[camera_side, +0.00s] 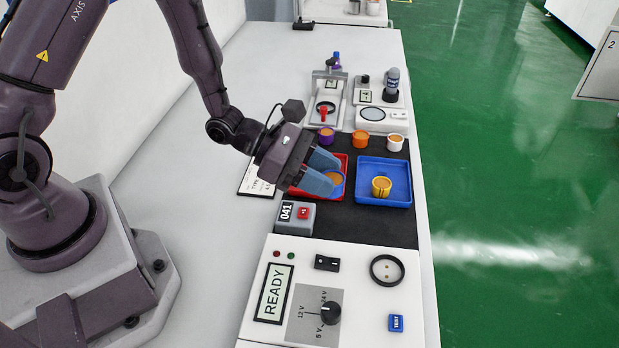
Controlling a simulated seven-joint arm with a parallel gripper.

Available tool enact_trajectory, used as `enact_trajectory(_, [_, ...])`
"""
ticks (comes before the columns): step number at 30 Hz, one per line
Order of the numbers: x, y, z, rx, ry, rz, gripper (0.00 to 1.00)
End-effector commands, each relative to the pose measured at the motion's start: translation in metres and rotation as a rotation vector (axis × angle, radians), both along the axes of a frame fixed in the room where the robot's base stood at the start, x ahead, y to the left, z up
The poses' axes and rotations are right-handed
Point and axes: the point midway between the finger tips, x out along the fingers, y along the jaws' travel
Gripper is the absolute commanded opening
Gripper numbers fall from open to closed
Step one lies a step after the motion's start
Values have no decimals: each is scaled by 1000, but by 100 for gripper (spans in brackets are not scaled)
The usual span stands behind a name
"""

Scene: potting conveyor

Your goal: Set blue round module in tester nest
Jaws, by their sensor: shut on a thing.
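My gripper (326,175) is at the red tray (344,159), with its blue-grey fingers shut on a round module (336,179). The module's orange top shows between the fingers; its side is mostly hidden, so its body colour is hard to tell. I cannot tell whether it touches the tray floor. The white tester (262,336) is at the front with a READY display (274,293). Its round nest (387,257) is a black ring with a pale, empty middle, to the lower right of my gripper.
A blue tray (407,168) right of my gripper holds a yellow module (381,188). Purple (326,140), orange (360,142) and white (395,145) modules stand behind the trays. A grey counter box (296,220) stands between the red tray and tester. A black knob (330,313) and blue TEST button (396,323) are on the tester.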

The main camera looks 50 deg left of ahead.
Motion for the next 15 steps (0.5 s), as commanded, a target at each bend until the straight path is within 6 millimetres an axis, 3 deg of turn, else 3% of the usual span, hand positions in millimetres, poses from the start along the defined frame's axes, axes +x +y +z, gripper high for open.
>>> enact_trajectory(6, [30, 52, 54, 3, -16, 317, 16])
enact_trajectory(15, [43, 99, 136, -1, -15, 576, 16])
